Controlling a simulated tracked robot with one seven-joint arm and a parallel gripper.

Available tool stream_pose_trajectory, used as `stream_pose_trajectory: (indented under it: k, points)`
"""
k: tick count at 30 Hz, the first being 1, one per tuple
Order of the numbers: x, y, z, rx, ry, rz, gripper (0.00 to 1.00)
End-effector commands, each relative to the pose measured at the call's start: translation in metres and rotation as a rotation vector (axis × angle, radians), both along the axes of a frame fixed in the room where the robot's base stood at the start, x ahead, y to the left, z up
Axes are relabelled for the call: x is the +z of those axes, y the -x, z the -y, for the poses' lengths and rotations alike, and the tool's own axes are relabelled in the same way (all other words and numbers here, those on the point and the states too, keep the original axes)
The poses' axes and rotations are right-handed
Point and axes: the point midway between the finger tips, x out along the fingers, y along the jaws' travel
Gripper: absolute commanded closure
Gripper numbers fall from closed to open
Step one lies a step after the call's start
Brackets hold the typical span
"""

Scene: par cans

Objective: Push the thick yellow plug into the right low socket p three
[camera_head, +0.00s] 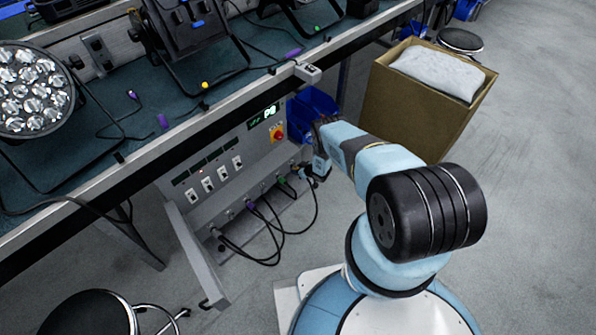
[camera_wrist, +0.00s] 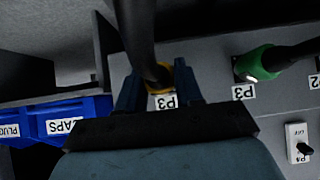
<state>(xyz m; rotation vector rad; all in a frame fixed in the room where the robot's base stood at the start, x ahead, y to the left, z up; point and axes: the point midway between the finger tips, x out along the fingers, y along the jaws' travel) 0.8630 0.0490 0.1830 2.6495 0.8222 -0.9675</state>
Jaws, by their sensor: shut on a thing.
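My gripper (camera_wrist: 158,88) is shut on the thick yellow plug (camera_wrist: 153,86), whose yellow ring shows between the two fingers in the wrist view. A thick black cable runs from it. The plug is close against the grey panel (camera_wrist: 217,52), right by a P3 label (camera_wrist: 166,102). Its front end and the socket are hidden, so I cannot tell how deep it sits. In the head view my gripper (camera_head: 318,166) is at the right end of the panel's low socket row, and the plug is not clearly visible there.
A green plug (camera_wrist: 262,62) with a black cable sits beside another P3 label (camera_wrist: 243,92). Blue bins (camera_wrist: 72,120) are on the other side. A cardboard box (camera_head: 412,118) stands right of the bench. Black cables hang below the panel.

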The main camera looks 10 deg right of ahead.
Motion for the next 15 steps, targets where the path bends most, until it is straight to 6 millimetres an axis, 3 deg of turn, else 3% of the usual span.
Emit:
stream_pose_trajectory:
  k: [10, 15]
  points:
    - [-0.0003, 0.0004, 0.0002, 0.000, 0.000, 0.000, 0.35]
    - [-0.0003, 0.0004, 0.0002, 0.000, 0.000, 0.000, 0.35]
